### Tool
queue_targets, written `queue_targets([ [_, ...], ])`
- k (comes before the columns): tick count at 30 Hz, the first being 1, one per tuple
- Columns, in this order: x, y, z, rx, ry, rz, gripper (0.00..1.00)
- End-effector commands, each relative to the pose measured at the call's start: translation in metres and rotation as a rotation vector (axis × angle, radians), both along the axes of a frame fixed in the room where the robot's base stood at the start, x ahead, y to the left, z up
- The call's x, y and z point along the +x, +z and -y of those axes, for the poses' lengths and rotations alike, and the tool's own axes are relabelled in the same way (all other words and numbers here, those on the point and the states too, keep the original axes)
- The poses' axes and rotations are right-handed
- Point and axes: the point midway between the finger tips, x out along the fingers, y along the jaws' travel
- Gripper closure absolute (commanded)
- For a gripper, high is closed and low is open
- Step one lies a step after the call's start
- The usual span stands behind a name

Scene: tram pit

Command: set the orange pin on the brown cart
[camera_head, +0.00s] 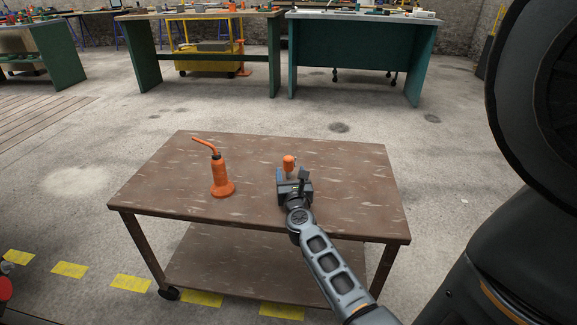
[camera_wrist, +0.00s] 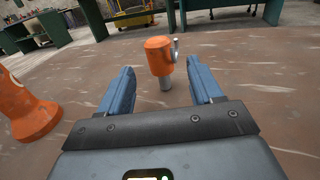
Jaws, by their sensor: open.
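The orange pin (camera_head: 289,162) has a thick orange head and a thin grey shank. In the wrist view the pin (camera_wrist: 159,57) stands upright, head up, with its shank between my two fingers or just past their tips. The brown cart (camera_head: 340,185) is a worn two-shelf cart, and the pin is over its top shelf. Whether the shank's lower end touches the surface is hard to tell. My gripper (camera_head: 293,175) is low over the cart top. In the wrist view my gripper (camera_wrist: 163,82) is open, with a gap between each finger and the pin.
An orange oil can (camera_head: 221,178) with a bent spout stands on the cart left of my gripper. It also shows at the left edge of the wrist view (camera_wrist: 25,108). The cart's right side is clear. Workbenches (camera_head: 362,50) stand at the back.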

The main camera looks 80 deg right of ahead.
Motion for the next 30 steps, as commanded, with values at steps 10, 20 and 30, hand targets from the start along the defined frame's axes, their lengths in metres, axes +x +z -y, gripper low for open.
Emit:
queue_targets([
  [10,-0.020,-0.001,-0.054,0.001,0.000,-0.001,0.35],
  [20,-0.022,-0.001,-0.067,-0.008,0.010,-0.022,0.35],
  [30,-0.020,0.005,-0.199,-0.373,0.289,-0.671,0.35],
])
